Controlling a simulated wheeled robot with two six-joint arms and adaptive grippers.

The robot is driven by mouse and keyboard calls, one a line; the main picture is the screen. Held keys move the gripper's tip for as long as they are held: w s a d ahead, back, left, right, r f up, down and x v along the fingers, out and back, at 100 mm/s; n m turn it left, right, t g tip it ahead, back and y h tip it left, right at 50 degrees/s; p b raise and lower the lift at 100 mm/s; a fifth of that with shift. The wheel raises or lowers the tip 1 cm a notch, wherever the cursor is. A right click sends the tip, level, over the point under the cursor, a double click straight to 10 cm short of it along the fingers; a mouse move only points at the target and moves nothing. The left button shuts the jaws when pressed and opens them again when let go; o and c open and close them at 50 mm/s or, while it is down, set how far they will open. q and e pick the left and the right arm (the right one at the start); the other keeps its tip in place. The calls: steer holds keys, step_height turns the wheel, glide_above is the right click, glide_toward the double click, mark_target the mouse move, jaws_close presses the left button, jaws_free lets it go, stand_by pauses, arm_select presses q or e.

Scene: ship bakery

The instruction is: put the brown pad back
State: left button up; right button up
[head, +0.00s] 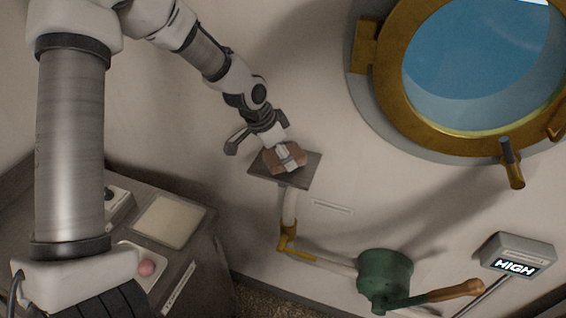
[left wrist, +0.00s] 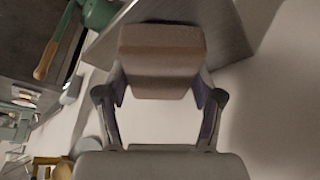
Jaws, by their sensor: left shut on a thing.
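My left gripper (head: 281,148) is shut on the brown pad (head: 301,159), a small block with squared edges. The pad is over a small dark square plate (head: 302,181) that sticks out from the wall; I cannot tell whether it touches the plate. In the left wrist view the pad (left wrist: 162,60) sits level between the two fingertips (left wrist: 161,88), with the grey plate (left wrist: 232,40) behind it. The fingers hide part of the pad in the head view. My right gripper is not in view.
A brass porthole (head: 392,90) is at upper right and a "HIGH" display (head: 515,254) at lower right. A console (head: 190,262) with a pink button (head: 147,268) stands lower left.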

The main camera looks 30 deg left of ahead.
arm_select(q)
steer(key=shift+f, duration=0.35)
steer(key=shift+c, duration=0.4)
steer(key=o, duration=1.1)
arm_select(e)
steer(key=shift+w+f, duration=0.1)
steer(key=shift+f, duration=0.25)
arm_select(q)
steer(key=shift+r+p, duration=0.15)
steer(key=shift+p, duration=0.2)
steer(key=p+v, duration=0.2)
steer(key=v, duration=0.1)
steer(key=p+v, duration=0.1)
steer(key=v, duration=0.1)
steer(key=shift+w+d+p, duration=0.1)
steer(key=shift+w+p, duration=0.2)
steer(key=shift+p, duration=0.1)
steer(key=p+v, duration=0.2)
steer(key=v, duration=0.5)
steer(key=shift+s, duration=0.2)
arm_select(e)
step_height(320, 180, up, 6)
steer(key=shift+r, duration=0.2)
arm_select(q)
steer(key=shift+w, duration=0.1)
